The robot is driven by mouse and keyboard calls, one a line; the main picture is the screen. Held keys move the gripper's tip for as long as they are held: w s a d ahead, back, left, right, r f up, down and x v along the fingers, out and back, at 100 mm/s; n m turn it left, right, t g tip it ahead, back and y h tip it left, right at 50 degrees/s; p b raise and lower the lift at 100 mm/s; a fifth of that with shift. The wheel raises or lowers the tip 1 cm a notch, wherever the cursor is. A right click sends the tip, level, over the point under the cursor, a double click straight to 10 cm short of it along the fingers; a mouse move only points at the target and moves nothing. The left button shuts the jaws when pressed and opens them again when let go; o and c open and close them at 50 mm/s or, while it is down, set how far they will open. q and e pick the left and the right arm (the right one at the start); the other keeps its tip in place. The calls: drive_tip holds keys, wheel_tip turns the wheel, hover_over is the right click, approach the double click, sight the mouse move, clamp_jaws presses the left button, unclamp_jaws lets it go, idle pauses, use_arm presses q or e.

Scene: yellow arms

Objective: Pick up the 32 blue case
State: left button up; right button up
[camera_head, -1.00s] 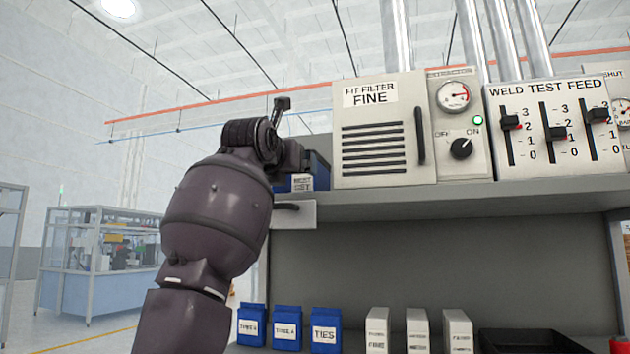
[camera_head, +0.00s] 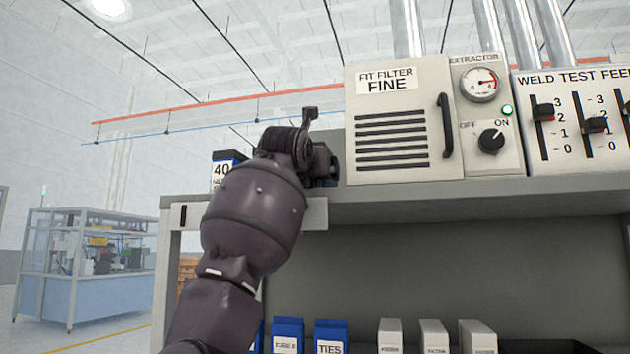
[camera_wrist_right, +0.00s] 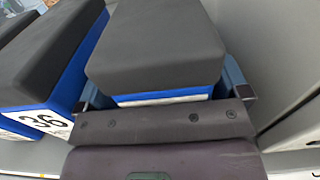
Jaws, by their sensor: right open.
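In the right wrist view a blue case with a dark grey top (camera_wrist_right: 155,50) stands between the fingers of my right gripper (camera_wrist_right: 166,88). The fingers are open, one on each side of it. Only a white strip of its label shows, so its number is unreadable. A blue case marked 36 (camera_wrist_right: 45,122) stands to its left. In the head view a case marked 40 (camera_head: 221,170) stands on the upper shelf, partly behind my dark arm. My right gripper is mostly hidden there behind the wrist. No 32 is readable. My left gripper is not in view.
The fit filter box (camera_head: 392,125) stands on the shelf (camera_head: 480,190), close right of my wrist. A pale surface (camera_wrist_right: 290,55) lies right of the gripper in the wrist view. Blue packets (camera_head: 331,337) and white boxes (camera_head: 433,338) stand below the shelf.

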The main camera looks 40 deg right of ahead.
drive_tip(key=shift+s+r, duration=0.1)
drive_tip(key=shift+s, duration=0.1)
drive_tip(key=shift+s+r, duration=0.15)
drive_tip(key=shift+s, duration=0.15)
drive_tip(key=shift+c, duration=0.2)
drive_tip(key=shift+s+a, duration=0.1)
drive_tip(key=shift+s, duration=0.05)
drive_tip(key=shift+c, duration=1.3)
drive_tip(key=shift+w, duration=0.25)
drive_tip(key=c, duration=0.4)
drive_tip(key=shift+s, duration=0.1)
drive_tip(key=c, duration=0.6)
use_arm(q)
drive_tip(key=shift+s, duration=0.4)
